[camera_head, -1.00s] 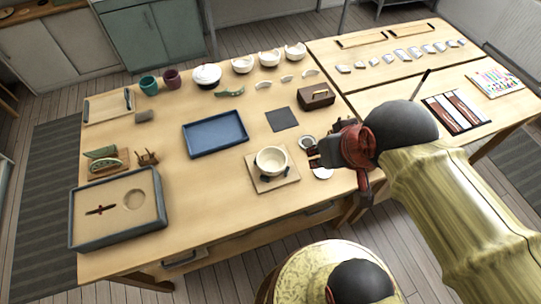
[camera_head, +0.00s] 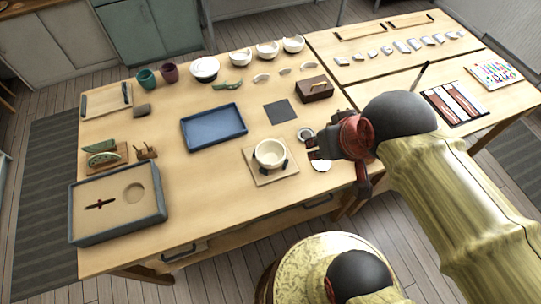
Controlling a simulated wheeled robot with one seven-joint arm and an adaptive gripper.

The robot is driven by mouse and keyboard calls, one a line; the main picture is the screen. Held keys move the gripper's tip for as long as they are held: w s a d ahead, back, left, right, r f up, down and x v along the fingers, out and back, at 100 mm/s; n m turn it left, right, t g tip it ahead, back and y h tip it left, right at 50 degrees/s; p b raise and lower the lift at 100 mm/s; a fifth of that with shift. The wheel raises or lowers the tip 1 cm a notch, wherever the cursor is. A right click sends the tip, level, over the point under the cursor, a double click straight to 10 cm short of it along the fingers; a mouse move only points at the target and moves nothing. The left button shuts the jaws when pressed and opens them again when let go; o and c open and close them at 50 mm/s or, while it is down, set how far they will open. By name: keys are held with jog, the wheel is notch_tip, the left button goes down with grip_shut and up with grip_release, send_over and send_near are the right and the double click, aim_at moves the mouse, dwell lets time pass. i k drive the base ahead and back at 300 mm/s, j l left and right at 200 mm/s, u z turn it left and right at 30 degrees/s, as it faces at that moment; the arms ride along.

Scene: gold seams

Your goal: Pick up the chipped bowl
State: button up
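A cream bowl (camera_head: 269,153) sits upright on dark supports on a square wooden board (camera_head: 262,179) near the table's front edge. Three pale bowls with uneven, broken-looking rims (camera_head: 240,58), (camera_head: 267,51), (camera_head: 293,45) stand in a row at the back. Chips on the cream bowl's rim are too small to make out. My gripper (camera_head: 311,148) hangs to the right of the cream bowl, apart from it in the picture, pointing left. I see nothing held in it. Its finger gap is not clear from this angle.
A blue tray (camera_head: 213,142) lies mid-table, with a dark square mat (camera_head: 282,112) and a brown box (camera_head: 314,90) to its right. Small round dishes (camera_head: 304,133) lie close to my gripper. A sand tray (camera_head: 76,228) stands front left. Bare tabletop lies left of the board.

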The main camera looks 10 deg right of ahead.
aim_at(269, 154)
jog(key=k+l+u, duration=0.1)
jog(key=l, duration=0.3)
jog(key=k+l+u, duration=0.1)
jog(key=l, duration=0.3)
jog(key=k+l+u, duration=0.15)
jog(key=k+l, duration=0.1)
jog(key=l, duration=0.1)
